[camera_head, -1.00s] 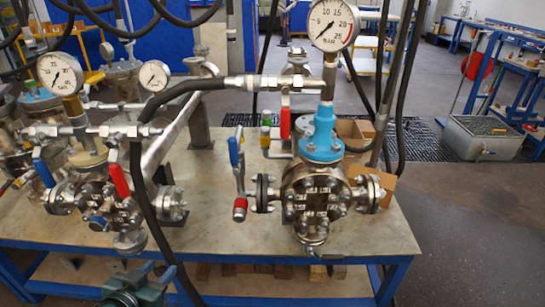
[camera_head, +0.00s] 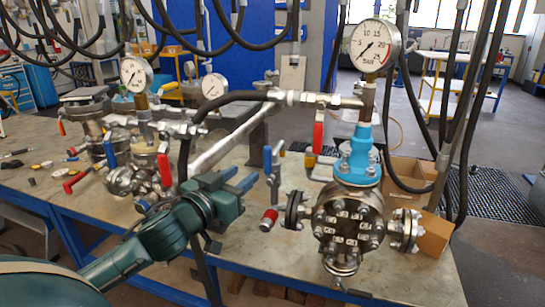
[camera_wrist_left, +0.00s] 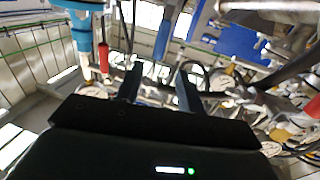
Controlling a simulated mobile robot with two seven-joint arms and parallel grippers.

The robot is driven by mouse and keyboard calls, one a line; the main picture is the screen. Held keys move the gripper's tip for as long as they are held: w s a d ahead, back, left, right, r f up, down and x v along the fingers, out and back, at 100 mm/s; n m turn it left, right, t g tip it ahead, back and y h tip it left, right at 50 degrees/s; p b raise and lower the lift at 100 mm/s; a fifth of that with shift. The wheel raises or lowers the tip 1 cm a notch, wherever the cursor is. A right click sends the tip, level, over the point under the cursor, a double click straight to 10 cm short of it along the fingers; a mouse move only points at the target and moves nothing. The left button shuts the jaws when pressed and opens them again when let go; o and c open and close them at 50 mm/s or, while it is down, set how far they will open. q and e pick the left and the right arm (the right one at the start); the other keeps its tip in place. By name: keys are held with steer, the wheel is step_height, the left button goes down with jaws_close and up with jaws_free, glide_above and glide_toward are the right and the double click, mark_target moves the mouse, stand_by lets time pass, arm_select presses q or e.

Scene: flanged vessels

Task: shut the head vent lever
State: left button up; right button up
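The vessel (camera_head: 348,225) on the right of the bench has a light-blue neck (camera_head: 358,160) under a pressure gauge. A red lever handle (camera_head: 318,130) hangs upright from the line left of the gauge stem; it also shows in the left wrist view (camera_wrist_left: 103,57). A blue lever handle (camera_head: 267,159) stands lower and further left. I cannot tell for sure which is the head vent lever. My left gripper (camera_head: 238,180) is left of both handles, touching neither. In the left wrist view its two fingers (camera_wrist_left: 160,84) are apart and empty. My right gripper is not in view.
A black hose (camera_head: 190,140) runs from the line and passes down behind my left gripper. More vessels with gauges (camera_head: 135,74) stand to the left. Cardboard boxes (camera_head: 432,235) lie at the right. Dark hoses hang overhead and at the right. The bench (camera_head: 245,245) is bare in front.

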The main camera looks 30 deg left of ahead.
mark_target(265, 156)
arm_select(q)
steer(key=w+p, duration=0.1)
steer(key=w, duration=0.4)
steer(key=w+p, duration=0.1)
steer(key=w, duration=0.4)
steer(key=shift+w+a+r, duration=0.1)
steer(key=shift+w+a, duration=0.05)
steer(key=shift+a, duration=0.05)
steer(key=shift+w, duration=0.6)
jaws_close()
